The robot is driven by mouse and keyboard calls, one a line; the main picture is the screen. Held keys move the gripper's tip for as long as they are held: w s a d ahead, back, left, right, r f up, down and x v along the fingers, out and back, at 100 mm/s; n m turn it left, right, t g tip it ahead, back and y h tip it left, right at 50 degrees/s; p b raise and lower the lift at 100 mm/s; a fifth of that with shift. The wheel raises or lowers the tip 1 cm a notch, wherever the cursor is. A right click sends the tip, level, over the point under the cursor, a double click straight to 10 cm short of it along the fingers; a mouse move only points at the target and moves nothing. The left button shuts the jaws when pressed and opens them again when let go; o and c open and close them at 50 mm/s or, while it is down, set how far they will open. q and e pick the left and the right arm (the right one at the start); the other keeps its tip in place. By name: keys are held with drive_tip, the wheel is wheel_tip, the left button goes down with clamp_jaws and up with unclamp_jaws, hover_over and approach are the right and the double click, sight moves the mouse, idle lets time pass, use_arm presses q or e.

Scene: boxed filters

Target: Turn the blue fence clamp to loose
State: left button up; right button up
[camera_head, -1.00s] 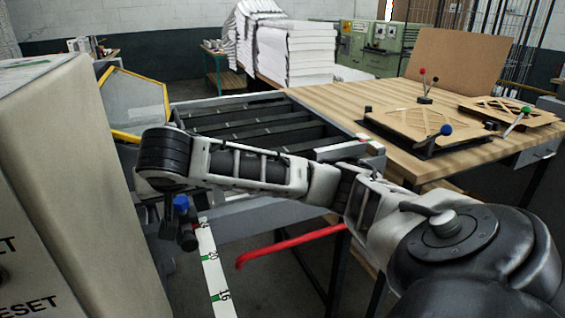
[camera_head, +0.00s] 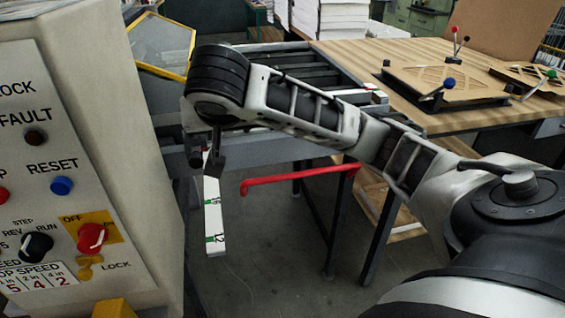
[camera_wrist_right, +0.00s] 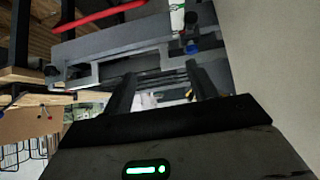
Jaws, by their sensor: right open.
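The blue fence clamp (camera_wrist_right: 191,47) shows in the right wrist view as a small blue knob on a dark part, just beyond the tip of the right-hand finger. My right gripper (camera_wrist_right: 160,80) is open, with nothing seen between its fingers. In the head view my right gripper (camera_head: 206,150) points down beside the white ruler strip (camera_head: 213,212), and the clamp is hidden there behind it. Whether a finger touches the clamp, and which way the clamp is turned, I cannot tell. My left gripper is not in view.
A control panel (camera_head: 60,130) with knobs and buttons stands close on the left. A red bar (camera_head: 300,178) sticks out below the machine's bed. A wooden table (camera_head: 440,112) with jigs is at the right. A yellow-framed guard (camera_head: 160,45) stands behind my gripper.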

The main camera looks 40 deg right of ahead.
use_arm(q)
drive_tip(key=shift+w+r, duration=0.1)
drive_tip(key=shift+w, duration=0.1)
use_arm(e)
drive_tip(key=s+d+f+n+y, duration=0.2)
drive_tip(key=f+n, duration=0.3)
drive_tip(key=f, duration=0.7)
drive_tip(key=s+d+f+n+t+y, duration=0.1)
drive_tip(key=f+n, duration=0.5)
drive_tip(key=f, duration=0.7)
drive_tip(key=shift+s+d+y, duration=0.4)
drive_tip(key=shift+s+d, duration=0.15)
drive_tip(key=shift+s, duration=0.05)
drive_tip(key=shift+f, duration=0.1)
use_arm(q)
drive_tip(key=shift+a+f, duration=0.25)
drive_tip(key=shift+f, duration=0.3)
use_arm(e)
drive_tip(key=s+a+f+m+y, duration=0.1)
drive_tip(key=s+a+f, duration=0.4)
drive_tip(key=a, duration=0.3)
drive_tip(key=s+a+f+m+t+y, duration=0.1)
drive_tip(key=s+a+f+y, duration=0.1)
drive_tip(key=s+a+f, duration=0.3)
drive_tip(key=s+a, duration=0.3)
drive_tip(key=a, duration=0.1)
drive_tip(key=shift+a+y, duration=0.3)
